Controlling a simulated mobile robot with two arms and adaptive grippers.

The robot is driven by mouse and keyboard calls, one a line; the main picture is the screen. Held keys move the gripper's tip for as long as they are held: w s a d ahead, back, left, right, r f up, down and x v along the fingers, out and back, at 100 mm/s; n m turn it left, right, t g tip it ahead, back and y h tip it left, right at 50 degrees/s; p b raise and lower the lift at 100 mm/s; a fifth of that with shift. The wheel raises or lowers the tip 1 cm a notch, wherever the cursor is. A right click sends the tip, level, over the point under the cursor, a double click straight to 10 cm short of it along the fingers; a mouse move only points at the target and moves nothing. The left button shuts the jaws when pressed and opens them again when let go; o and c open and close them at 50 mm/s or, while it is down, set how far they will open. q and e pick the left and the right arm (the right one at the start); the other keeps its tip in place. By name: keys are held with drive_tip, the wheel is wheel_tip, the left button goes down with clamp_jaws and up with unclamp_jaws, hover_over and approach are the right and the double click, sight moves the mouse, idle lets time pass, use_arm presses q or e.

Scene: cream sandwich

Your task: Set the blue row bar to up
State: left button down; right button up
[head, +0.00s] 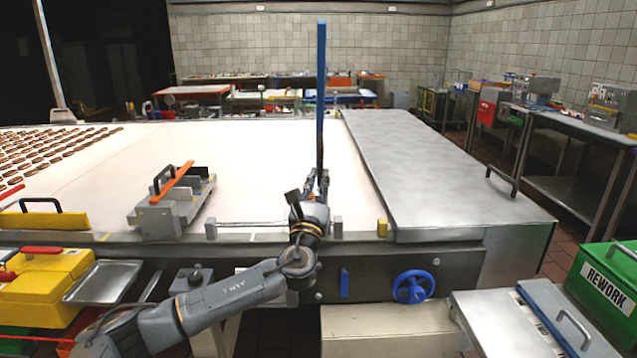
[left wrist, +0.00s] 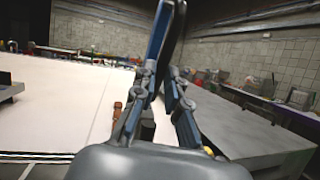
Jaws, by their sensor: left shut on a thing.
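The blue row bar (head: 321,75) stands upright at the front edge of the white belt, near the grey metal cover. My left gripper (head: 317,182) is shut on the bar's lower part. In the left wrist view the bar (left wrist: 157,48) rises between the two fingers (left wrist: 164,88) and runs out of the top of the picture. The bar's foot is hidden behind my gripper and wrist. My right gripper is in neither view.
Rows of brown biscuits (head: 45,150) lie at the belt's far left. A grey unit with an orange strip (head: 172,183) stands left of my gripper. The grey cover (head: 430,170) lies to the right. A blue handwheel (head: 413,287) is below the front edge.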

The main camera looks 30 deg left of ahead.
use_arm(q)
drive_tip(key=shift+d+f, duration=0.1)
drive_tip(key=c, duration=1.4)
unclamp_jaws()
drive_tip(key=v, duration=1.2)
drive_tip(key=shift+s, duration=0.1)
